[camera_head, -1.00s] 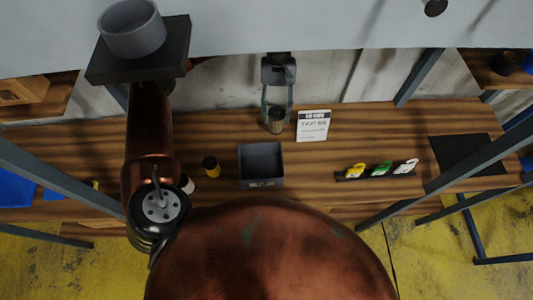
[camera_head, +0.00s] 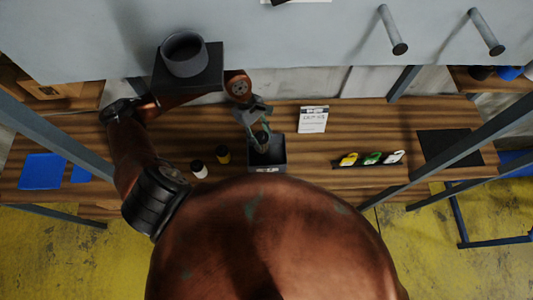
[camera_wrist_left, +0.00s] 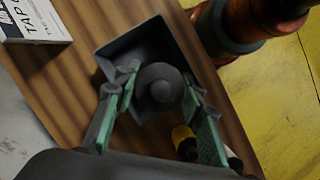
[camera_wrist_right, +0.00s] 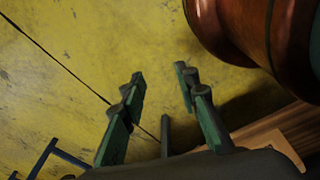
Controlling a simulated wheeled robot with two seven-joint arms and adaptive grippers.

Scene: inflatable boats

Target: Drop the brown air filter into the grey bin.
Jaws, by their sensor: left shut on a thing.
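The grey bin (camera_head: 281,153) is an open square box on the wooden bench; it also shows in the left wrist view (camera_wrist_left: 122,47). My left gripper (camera_head: 257,130) is shut on the brown air filter (camera_head: 262,137), a dark, round piece. In the head view the filter overlaps the back of the bin's opening. In the left wrist view the filter (camera_wrist_left: 160,84) sits between the fingertips, with the bin's inside behind it. The height of the filter over the bin is hard to tell. My right gripper (camera_wrist_right: 158,92) is open and empty over the yellow floor.
A yellow-and-black bottle (camera_head: 223,155) and a white, dark-topped bottle (camera_head: 199,169) stand left of the bin. A rack with coloured tags (camera_head: 368,160) and a black mat (camera_head: 447,148) lie further right.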

